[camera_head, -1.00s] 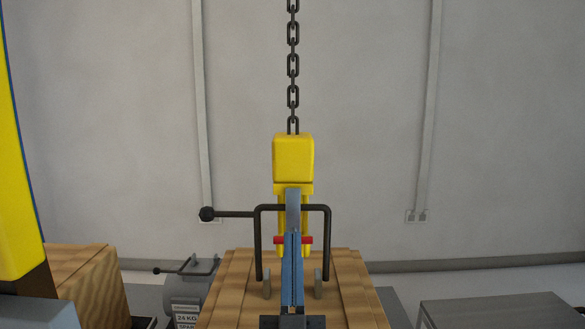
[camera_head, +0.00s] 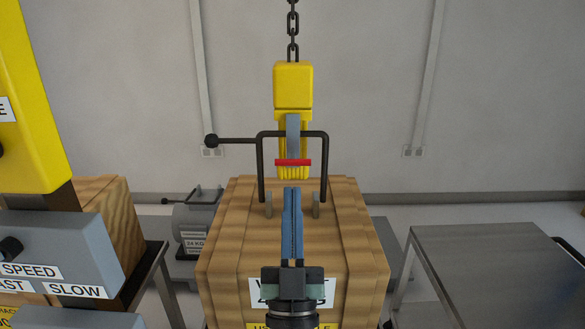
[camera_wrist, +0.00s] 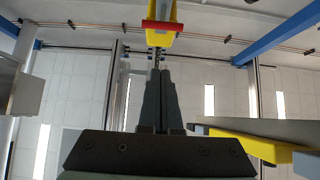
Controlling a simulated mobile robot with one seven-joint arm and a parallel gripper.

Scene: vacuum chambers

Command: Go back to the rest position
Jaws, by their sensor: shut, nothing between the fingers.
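My gripper (camera_head: 292,192) points up and away in the head view, its long blue fingers closed together with nothing between them. In the wrist view my gripper (camera_wrist: 160,75) shows as two dark fingers side by side. Its tips are just below the yellow hoist hook block (camera_head: 293,90), which has a grey latch and a red bar (camera_head: 293,162). The hook block (camera_wrist: 161,38) and its red bar also show at the top of the wrist view. I cannot tell whether the fingertips touch it. The hook block hangs on a dark chain at the crate's black handle.
The wooden crate (camera_head: 230,240) has a black bail handle (camera_head: 325,165) on top. At left are a yellow column (camera_head: 30,110) and a grey control box (camera_head: 60,240) with SPEED labels. A grey weight (camera_head: 195,225) stands behind. A grey metal table (camera_head: 490,260) at right is bare.

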